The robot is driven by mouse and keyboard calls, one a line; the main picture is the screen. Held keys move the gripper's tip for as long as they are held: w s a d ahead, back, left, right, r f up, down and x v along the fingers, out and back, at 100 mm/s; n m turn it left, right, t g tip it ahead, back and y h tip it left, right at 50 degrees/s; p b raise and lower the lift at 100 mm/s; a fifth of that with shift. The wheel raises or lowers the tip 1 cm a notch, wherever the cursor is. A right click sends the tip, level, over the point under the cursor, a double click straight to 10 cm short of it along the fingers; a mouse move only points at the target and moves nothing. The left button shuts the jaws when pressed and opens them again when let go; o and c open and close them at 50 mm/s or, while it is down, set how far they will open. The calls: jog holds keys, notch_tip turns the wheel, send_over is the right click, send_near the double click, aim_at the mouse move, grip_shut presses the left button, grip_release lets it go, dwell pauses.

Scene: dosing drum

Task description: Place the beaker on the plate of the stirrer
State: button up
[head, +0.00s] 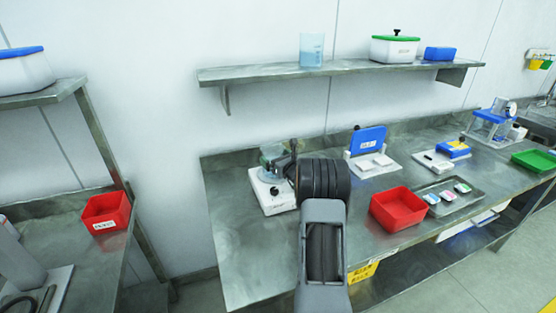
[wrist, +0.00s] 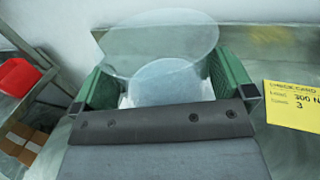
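A clear glass beaker (wrist: 160,45) stands upright between the two green fingers of my gripper (wrist: 165,85) in the wrist view. The fingers appear to press on its walls from both sides, and its round base shows below the wide rim. In the head view the beaker (head: 272,153) is at the white stirrer (head: 272,201), over its top, partly behind my arm. My wrist hides much of the gripper there. I cannot tell whether the base touches the plate, which is mostly hidden.
A bluish beaker (head: 312,50) and a green-lidded white box (head: 394,49) stand on the wall shelf (head: 350,68). A red bin (head: 398,211), a tray (head: 447,200) and a blue-topped device (head: 367,140) stand to the right. The bench's left front (head: 235,255) is clear.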

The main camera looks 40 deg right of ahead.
jog(key=shift+r, duration=0.3)
jog(key=s+b, duration=0.1)
jog(key=s, duration=1.1)
jog(key=shift+f+b, duration=0.15)
jog(key=shift+b, duration=0.25)
jog(key=s+a+r+n+g+y, duration=0.1)
jog(key=a+n+g+y, duration=0.3)
jog(key=a+n, duration=0.6)
jog(key=s+a+r+n+g+y, duration=0.15)
jog(key=a+n+g+y, duration=0.3)
jog(key=a, duration=0.85)
jog(key=s+a+f+n+g+h, duration=0.1)
jog(key=s+a+f+n+g, duration=0.1)
jog(key=s+a+n+g, duration=0.5)
jog(key=s+n+t+h, duration=0.1)
jog(key=s+n+h, duration=0.6)
jog(key=s+n, duration=0.4)
jog(key=n, duration=0.3)
jog(key=shift+s+a+f+n, duration=0.2)
jog(key=shift+a+f+n, duration=0.15)
jog(key=shift+h, duration=0.25)
